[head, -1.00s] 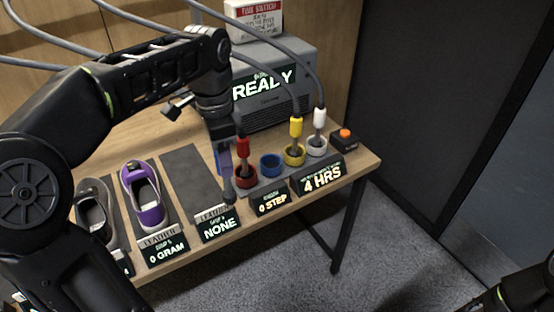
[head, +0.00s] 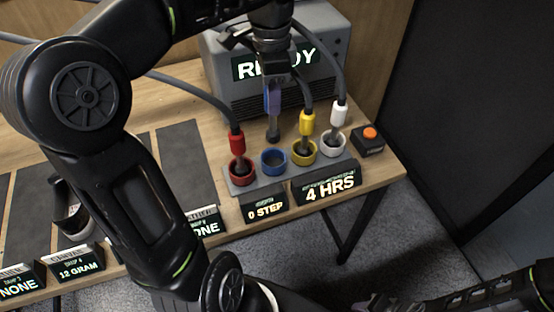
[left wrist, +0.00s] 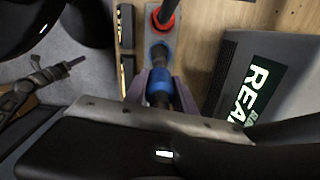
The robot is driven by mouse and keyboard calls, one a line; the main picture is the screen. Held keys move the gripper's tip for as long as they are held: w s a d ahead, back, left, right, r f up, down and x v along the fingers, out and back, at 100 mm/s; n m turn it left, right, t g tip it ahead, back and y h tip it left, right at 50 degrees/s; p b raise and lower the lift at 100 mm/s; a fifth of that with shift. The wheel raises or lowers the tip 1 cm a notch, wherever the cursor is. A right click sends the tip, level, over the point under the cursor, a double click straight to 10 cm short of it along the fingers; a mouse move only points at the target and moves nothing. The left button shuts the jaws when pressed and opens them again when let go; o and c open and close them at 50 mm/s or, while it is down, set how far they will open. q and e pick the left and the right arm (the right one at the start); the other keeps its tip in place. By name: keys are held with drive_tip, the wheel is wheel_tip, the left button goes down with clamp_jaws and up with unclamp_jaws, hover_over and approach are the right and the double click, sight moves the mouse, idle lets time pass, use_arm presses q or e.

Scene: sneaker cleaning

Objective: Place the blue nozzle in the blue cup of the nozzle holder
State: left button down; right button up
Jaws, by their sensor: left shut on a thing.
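The blue nozzle (head: 272,102) hangs upright in my left gripper (head: 272,88), its dark tip pointing down above and just behind the blue cup (head: 274,167). The left gripper is shut on the nozzle's blue body, which also shows in the left wrist view (left wrist: 159,87) between the fingers. The blue cup is empty and sits in the grey nozzle holder (head: 236,189) between the red cup (head: 242,177) and the yellow cup (head: 304,158). In the left wrist view the blue cup (left wrist: 160,47) is partly hidden by the nozzle. My right arm shows at the lower right; its jaws are not clear.
The red nozzle (head: 237,143), yellow nozzle (head: 306,122) and white nozzle (head: 339,113) stand in their cups with hoses attached. A grey machine marked READY (head: 235,82) stands behind. A box with an orange button (head: 370,138) is at the right. Label signs line the front edge.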

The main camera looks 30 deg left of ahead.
sight(273, 130)
use_arm(q)
drive_tip(key=shift+f, duration=0.1)
drive_tip(key=shift+f+b, duration=0.4)
drive_tip(key=shift+b, duration=0.1)
wheel_tip(273, 130, down, 3)
drive_tip(key=shift+r+b, duration=0.2)
drive_tip(key=shift+b, duration=1)
wheel_tip(273, 130, down, 2)
drive_tip(key=shift+f+p, duration=0.1)
drive_tip(key=shift+p, duration=0.35)
drive_tip(key=shift+f, duration=0.2)
wheel_tip(273, 130, down, 4)
drive_tip(key=shift+r, duration=0.25)
drive_tip(key=shift+f, duration=0.15)
